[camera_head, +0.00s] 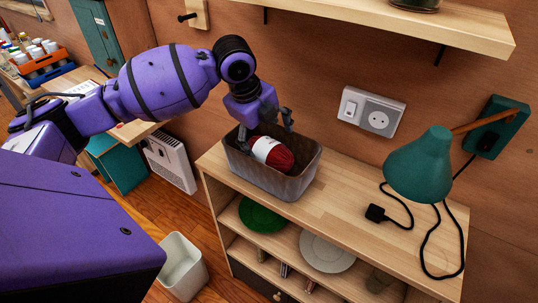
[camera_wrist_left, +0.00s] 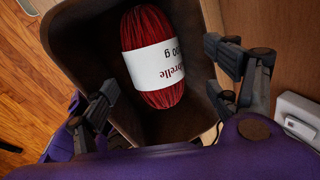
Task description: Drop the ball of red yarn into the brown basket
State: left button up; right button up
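The ball of red yarn (camera_head: 280,157) with a white paper band lies inside the brown basket (camera_head: 262,178), a dark grey-brown open-topped bin on the wooden shelf unit. In the left wrist view the yarn (camera_wrist_left: 150,30) is within the walls of the basket (camera_wrist_left: 75,62); I cannot tell whether it rests on the bottom. My left gripper (camera_head: 265,127) is over the basket, pointing down, its fingers spread wide. In the left wrist view the open fingers (camera_wrist_left: 160,82) are on either side of the yarn with visible gaps. My right gripper is not in view.
A teal lamp (camera_head: 420,165) with a black cable stands out over the right of the shelf top (camera_head: 350,185). A wall socket (camera_head: 371,112) is behind. Plates (camera_head: 325,252) sit on the shelf below. A white bin (camera_head: 182,268) stands on the floor. An upper shelf (camera_head: 400,20) overhangs.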

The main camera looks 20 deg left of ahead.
pick_arm(q)
jog(key=v, duration=1.2)
dwell(0.4)
